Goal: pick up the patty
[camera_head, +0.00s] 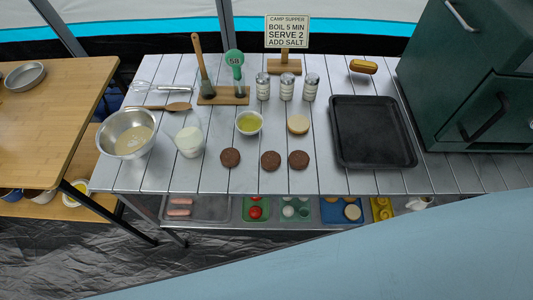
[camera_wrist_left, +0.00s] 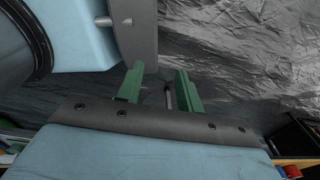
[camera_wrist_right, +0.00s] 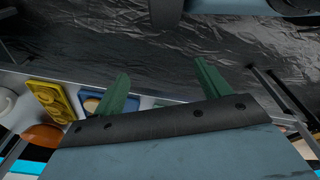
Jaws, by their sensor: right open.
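Three round brown patties lie flat in a row near the front of the slatted grey table: a left patty (camera_head: 230,157), a middle patty (camera_head: 270,160) and a right patty (camera_head: 298,159). Neither gripper shows in the head view. My left gripper (camera_wrist_left: 160,72) shows green fingers apart, with nothing between them, over crumpled dark floor sheeting. My right gripper (camera_wrist_right: 162,78) has its green fingers wide apart and empty. No patty is visible in either wrist view.
A black tray (camera_head: 372,132), a bun half (camera_head: 298,124), a bowl of yellow liquid (camera_head: 249,122), a white cup (camera_head: 189,142) and a metal bowl (camera_head: 126,134) surround the patties. A green oven (camera_head: 470,80) stands at right. Coloured trays of food sit on the lower shelf.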

